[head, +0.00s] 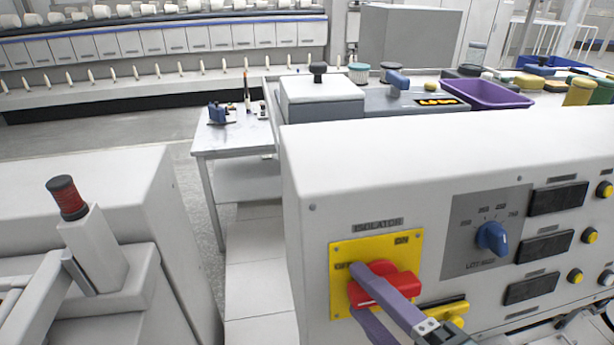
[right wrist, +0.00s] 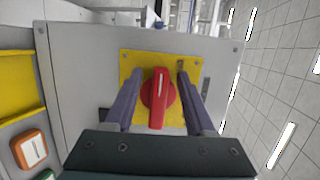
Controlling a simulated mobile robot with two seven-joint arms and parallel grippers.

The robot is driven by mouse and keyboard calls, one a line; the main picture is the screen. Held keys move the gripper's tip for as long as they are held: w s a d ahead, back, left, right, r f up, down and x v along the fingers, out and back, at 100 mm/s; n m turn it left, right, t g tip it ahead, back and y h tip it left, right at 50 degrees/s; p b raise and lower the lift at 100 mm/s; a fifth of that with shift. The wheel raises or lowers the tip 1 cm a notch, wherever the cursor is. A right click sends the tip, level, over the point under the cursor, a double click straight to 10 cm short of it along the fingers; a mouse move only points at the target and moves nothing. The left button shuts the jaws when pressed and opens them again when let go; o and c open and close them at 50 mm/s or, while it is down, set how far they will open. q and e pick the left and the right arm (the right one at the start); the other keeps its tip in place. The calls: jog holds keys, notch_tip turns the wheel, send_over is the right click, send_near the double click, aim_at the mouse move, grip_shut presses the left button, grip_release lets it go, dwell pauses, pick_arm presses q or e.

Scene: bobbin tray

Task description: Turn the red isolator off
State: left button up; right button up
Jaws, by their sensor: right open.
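The red isolator knob (head: 402,283) sits on a yellow plate (head: 343,252) marked ON at the upper right, under the ISOLATOR label. It also shows in the right wrist view (right wrist: 160,97), its bar and white line running up and down that picture. I cannot tell which mark it points at. My right gripper (head: 368,282) is open with its purple fingers at the knob. In the right wrist view the right gripper (right wrist: 158,85) has one finger on each side of the knob, with narrow gaps. The near finger hides part of the knob in the head view. My left gripper is not in view.
Right of the plate is a blue rotary switch (head: 492,237), with dark panels and yellow buttons beyond. A purple tray (head: 487,93) stands behind the cabinet (head: 318,180).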

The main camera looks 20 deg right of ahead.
jog(key=b+v, duration=0.2)
jog(key=v, duration=0.7)
jog(key=shift+s, duration=0.35)
